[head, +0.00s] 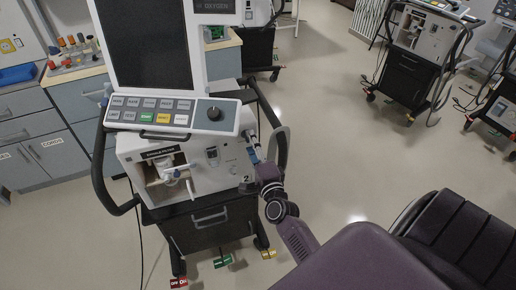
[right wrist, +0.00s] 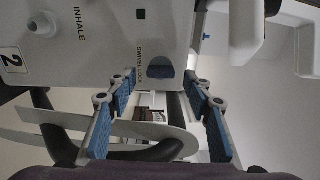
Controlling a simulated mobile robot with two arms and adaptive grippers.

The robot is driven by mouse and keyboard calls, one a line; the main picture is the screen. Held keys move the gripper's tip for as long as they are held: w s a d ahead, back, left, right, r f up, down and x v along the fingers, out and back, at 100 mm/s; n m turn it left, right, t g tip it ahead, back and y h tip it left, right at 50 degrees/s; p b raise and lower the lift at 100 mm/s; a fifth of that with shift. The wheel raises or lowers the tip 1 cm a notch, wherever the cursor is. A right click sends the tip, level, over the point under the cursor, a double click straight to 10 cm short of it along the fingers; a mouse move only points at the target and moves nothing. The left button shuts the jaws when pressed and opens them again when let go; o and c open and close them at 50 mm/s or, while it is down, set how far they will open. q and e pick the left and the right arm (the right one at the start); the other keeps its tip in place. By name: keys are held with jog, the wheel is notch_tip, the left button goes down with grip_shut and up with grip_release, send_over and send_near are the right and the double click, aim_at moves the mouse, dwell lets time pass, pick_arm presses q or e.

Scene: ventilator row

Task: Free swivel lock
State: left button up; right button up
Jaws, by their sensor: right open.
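The white ventilator (head: 215,160) stands upright on a black cart in the head view. In the right wrist view its housing (right wrist: 95,45) carries a label reading SWIVEL LOCK, with a blue-grey rounded tab or recess (right wrist: 160,68) beside it, which I take as the swivel lock (right wrist: 160,68). My right gripper (head: 252,146) is at the ventilator's right side. In the right wrist view its blue-padded fingers (right wrist: 161,82) are open, with the lock between their tips in the picture and nothing held. I cannot tell whether they touch the housing. My left gripper is not in view.
A curved handle (head: 279,150) stands close to my right gripper. Red (head: 179,283), green (head: 222,262) and yellow (head: 268,254) pedals are at the cart's foot. A cabinet (head: 38,135) is at left. Another ventilator (head: 425,45) stands back right. Floor between is clear.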

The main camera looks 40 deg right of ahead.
jog(key=v, duration=1)
jog(key=shift+s, duration=0.15)
jog(key=shift+a, duration=0.1)
jog(key=s+a+f+n+g+y, duration=0.2)
jog(key=s+a+f+n, duration=0.15)
jog(key=f, duration=0.65)
jog(key=s+a+f+n+g+y, duration=0.25)
jog(key=a+f+n, duration=0.2)
jog(key=f, duration=0.65)
jog(key=s+a+f+n+g+y, duration=0.1)
jog(key=s+a+f+n+g, duration=0.25)
jog(key=f, duration=0.65)
jog(key=s+a+f+n+g, duration=0.2)
jog(key=s+f+n+g, duration=0.35)
jog(key=s+f, duration=0.75)
jog(key=s+d+f+n+g, duration=0.1)
jog(key=s+f+n, duration=0.2)
jog(key=s, duration=0.6)
jog(key=s+d+f+n+g, duration=0.1)
jog(key=s+n, duration=0.3)
jog(key=s, duration=0.5)
jog(key=shift+d+f+g, duration=0.35)
jog(key=shift+d+f, duration=0.15)
jog(key=shift+f, duration=0.35)
